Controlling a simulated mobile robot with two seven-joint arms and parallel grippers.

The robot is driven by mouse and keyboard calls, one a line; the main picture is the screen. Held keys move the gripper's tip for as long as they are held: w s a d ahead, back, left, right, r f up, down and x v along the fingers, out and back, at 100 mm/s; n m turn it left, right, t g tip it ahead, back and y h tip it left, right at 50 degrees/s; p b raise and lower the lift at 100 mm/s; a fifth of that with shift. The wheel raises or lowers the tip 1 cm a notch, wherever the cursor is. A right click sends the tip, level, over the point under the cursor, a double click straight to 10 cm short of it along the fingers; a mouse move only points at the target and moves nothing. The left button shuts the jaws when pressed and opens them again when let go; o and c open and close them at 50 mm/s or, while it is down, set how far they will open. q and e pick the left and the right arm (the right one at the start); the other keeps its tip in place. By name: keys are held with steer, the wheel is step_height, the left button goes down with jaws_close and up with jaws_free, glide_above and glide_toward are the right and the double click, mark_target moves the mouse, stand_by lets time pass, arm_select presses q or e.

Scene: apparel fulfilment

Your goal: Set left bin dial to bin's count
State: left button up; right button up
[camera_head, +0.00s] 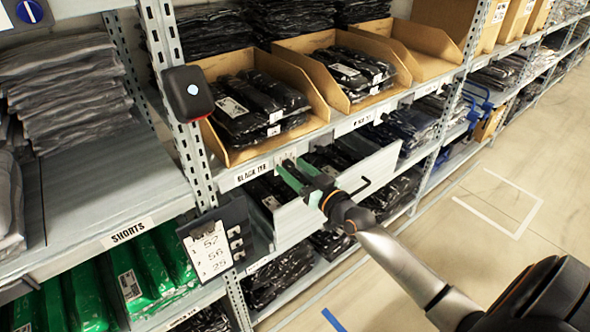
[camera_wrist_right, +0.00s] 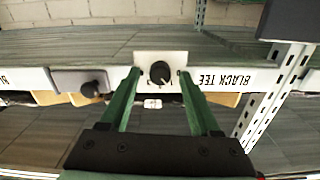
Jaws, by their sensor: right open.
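The left bin (camera_head: 263,79) is an open cardboard tray on the shelf. It holds several black packages (camera_head: 250,106) with white labels. The left bin's dial (camera_wrist_right: 160,72) is a dark round knob on a white plate, on the shelf edge beside the BLACK TEE label (camera_wrist_right: 232,80). In the head view, the dial's plate (camera_head: 286,157) is small and its setting is unreadable. My right gripper (camera_head: 300,176) has green fingers and is open. In the wrist view, its fingertips (camera_wrist_right: 159,78) stand on either side of the knob, and contact is unclear. My left gripper is not in view.
A second knob on a grey plate (camera_wrist_right: 80,80) sits along the edge. A clipboard (camera_head: 214,240) hangs on the left post, with 57, 56 and 25 written. More bins (camera_head: 415,45) stand to the right.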

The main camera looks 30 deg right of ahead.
jaws_close()
stand_by(0.3)
steer(key=shift+m, duration=0.4)
steer(key=m, duration=0.3)
steer(key=shift+p, duration=0.3)
steer(key=shift+m, duration=2.1)
jaws_free()
